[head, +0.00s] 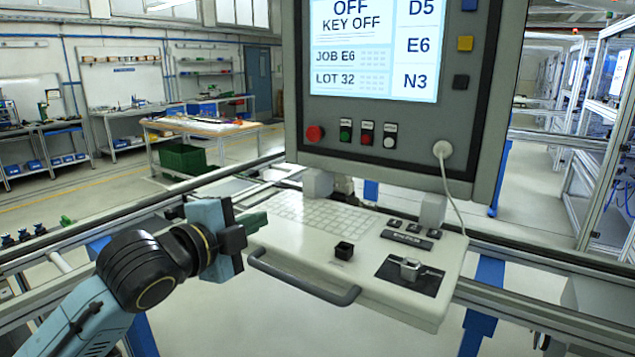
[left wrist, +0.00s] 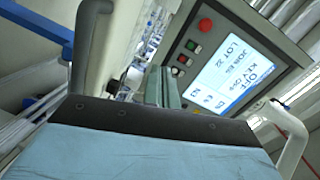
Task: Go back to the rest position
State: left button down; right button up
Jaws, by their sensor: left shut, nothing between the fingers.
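My left gripper (head: 256,221) reaches in from the left in the head view, its fingers shut and empty. The fingers are by the left edge of the light keyboard shelf (head: 305,262); I cannot tell how far above it they are. In the left wrist view the closed greenish fingers (left wrist: 163,88) point toward the control panel (left wrist: 222,70). My right gripper is not in view. The panel's screen (head: 375,45) reads OFF, KEY OFF, JOB E6, LOT 32.
A red button (head: 315,133) sits on the panel. Metal rails (head: 540,303) run beside the shelf. A workbench (head: 200,127) stands farther back.

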pick_arm(q)
jog(key=s+a+f+n+g+y, duration=0.2)
jog(key=s+f+n, duration=0.35)
jog(key=f, duration=0.45)
jog(key=s+a+f+n+g+y, duration=0.15)
jog(key=s+f+n, duration=0.35)
jog(key=f, duration=0.5)
jog(key=s+a+f+n+g+y, duration=0.2)
jog(key=s+a+f+n+g, duration=0.4)
jog(key=s, duration=0.6)
jog(key=s+a+f+n+g+y, duration=0.1)
jog(key=s+a+f+n+y, duration=0.15)
jog(key=s+f, duration=0.75)
notch_tip(320, 180, down, 24)
jog(key=s+g+b, duration=0.1)
jog(key=s+b, duration=0.1)
jog(key=s, duration=0.1)
jog(key=s+a+f+g+b, duration=0.1)
jog(key=s+a+f+b, duration=0.1)
jog(key=s+f, duration=1.4)
notch_tip(320, 180, down, 2)
jog(key=shift+s+a+f+b, duration=0.15)
jog(key=shift+a+f+b, duration=0.1)
jog(key=shift+b, duration=0.15)
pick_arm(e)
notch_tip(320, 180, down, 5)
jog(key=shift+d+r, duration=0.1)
pick_arm(q)
jog(key=shift+g, duration=0.25)
